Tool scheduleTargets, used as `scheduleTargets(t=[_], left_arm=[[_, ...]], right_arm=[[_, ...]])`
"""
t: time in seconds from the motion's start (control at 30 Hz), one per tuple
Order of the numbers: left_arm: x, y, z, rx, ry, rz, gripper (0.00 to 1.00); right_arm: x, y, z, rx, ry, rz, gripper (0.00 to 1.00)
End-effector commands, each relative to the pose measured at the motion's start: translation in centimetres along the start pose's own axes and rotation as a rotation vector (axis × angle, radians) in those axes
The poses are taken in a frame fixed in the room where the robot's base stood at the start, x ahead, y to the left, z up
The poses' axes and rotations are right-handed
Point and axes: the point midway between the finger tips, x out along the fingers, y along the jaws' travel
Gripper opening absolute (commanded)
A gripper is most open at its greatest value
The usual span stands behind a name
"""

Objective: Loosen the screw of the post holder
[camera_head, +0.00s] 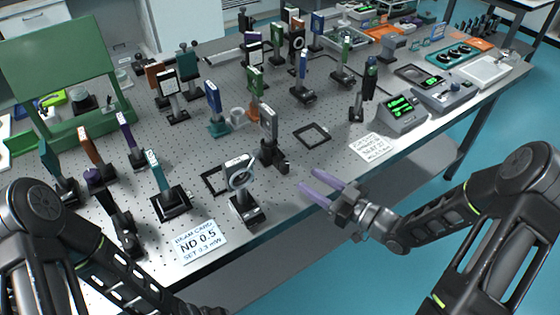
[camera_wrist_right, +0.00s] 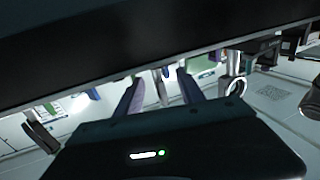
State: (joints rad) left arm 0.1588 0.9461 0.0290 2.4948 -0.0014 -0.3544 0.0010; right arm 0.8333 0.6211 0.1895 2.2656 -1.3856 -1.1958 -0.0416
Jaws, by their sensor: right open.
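Several optics stand on post holders on the perforated optical table. Near the front edge, a post holder (camera_head: 245,208) carries a ring-shaped mount (camera_head: 241,172); the ring also shows right of the fingers in the right wrist view (camera_wrist_right: 233,87). Behind it, another dark post holder (camera_head: 271,153) carries a grey upright plate (camera_head: 268,122). The screws are too small to make out clearly. My right gripper (camera_head: 311,181) is open and empty, its purple fingers by the table's front edge, right of both post holders and apart from them. My left arm shows at lower left, but its gripper is not seen.
A card reading ND 0.5 (camera_head: 201,241) lies at the front edge. Another white card (camera_head: 372,148) lies to the right, near a meter with a green display (camera_head: 402,110). Empty square frames (camera_head: 312,135) lie on the table. A green panel (camera_head: 60,66) stands at left.

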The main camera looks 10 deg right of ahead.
Motion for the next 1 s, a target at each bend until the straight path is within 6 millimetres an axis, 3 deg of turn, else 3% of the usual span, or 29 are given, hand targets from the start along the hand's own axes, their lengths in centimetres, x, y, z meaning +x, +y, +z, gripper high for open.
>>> scheduleTargets(t=[0.43,0.8,1.0], left_arm=[[-0.2,0.1,0.1,0.000,-0.001,0.000,0.46],[-1.3,0.5,0.1,-0.001,-0.003,-0.002,0.46],[-1.5,0.5,0.2,-0.002,-0.004,-0.003,0.46]], right_arm=[[0.8,0.0,0.0,0.002,-0.001,0.000,0.46],[6.2,-0.1,-0.1,0.002,0.000,-0.001,0.46],[7.7,0.0,0.0,0.001,-0.001,0.000,0.46]])
